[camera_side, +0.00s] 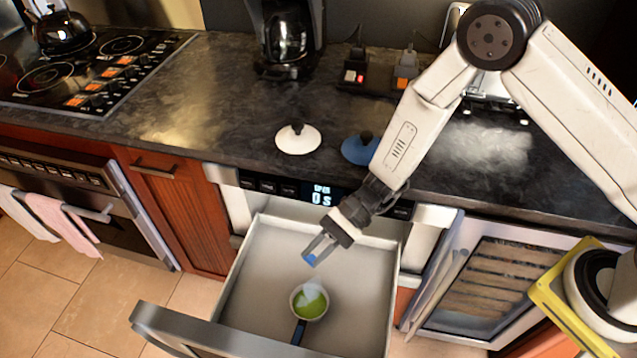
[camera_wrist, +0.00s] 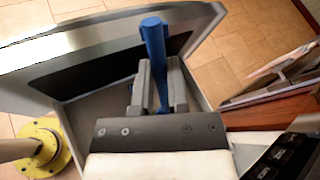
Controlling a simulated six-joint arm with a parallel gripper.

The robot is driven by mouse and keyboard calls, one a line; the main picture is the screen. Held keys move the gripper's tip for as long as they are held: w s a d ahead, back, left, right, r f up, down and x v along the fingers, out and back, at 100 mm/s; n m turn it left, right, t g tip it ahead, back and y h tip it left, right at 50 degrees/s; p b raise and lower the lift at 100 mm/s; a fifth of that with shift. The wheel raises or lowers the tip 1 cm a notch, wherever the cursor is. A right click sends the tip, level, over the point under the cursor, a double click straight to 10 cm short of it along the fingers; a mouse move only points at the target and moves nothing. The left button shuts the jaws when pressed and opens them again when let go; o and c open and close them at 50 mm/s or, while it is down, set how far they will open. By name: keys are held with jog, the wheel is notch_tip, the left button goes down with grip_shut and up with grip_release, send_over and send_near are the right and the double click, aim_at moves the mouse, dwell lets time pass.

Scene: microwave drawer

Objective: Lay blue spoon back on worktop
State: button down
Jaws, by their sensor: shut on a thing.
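My gripper (camera_side: 319,250) is shut on the blue spoon (camera_wrist: 154,42) above the open microwave drawer (camera_side: 252,270). In the wrist view the spoon's blue shaft stands between the two fingers (camera_wrist: 160,88) and sticks out beyond them. In the side view only a small blue bit of the spoon (camera_side: 310,260) shows at the fingertips. A small pot (camera_side: 294,302) with green contents and a blue handle sits in the drawer, below my gripper. Pale steam hangs over it, and I cannot tell where the spoon's other end is. The dark worktop (camera_side: 215,110) lies behind the drawer.
On the worktop are a white lid (camera_side: 298,140), a blue lid (camera_side: 358,151) partly behind my arm, and a coffee maker (camera_side: 287,40). The hob (camera_side: 85,70) is at left. The worktop is clear between hob and white lid. A glass-fronted door (camera_side: 500,290) stands open at right.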

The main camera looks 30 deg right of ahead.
notch_tip(320, 180, up, 18)
jog(key=h, duration=0.3)
jog(key=n+t+h, duration=0.3)
jog(key=n+h, duration=0.2)
jog(key=h, duration=0.6)
send_over(432, 173)
notch_tip(432, 173, down, 4)
jog(key=shift+f, duration=0.6)
jog(key=shift+f, duration=0.1)
jog(key=shift+f, duration=4.5)
jog(key=shift+f, duration=0.4)
jog(key=c, duration=0.5)
grip_release()
jog(key=shift+c, duration=0.2)
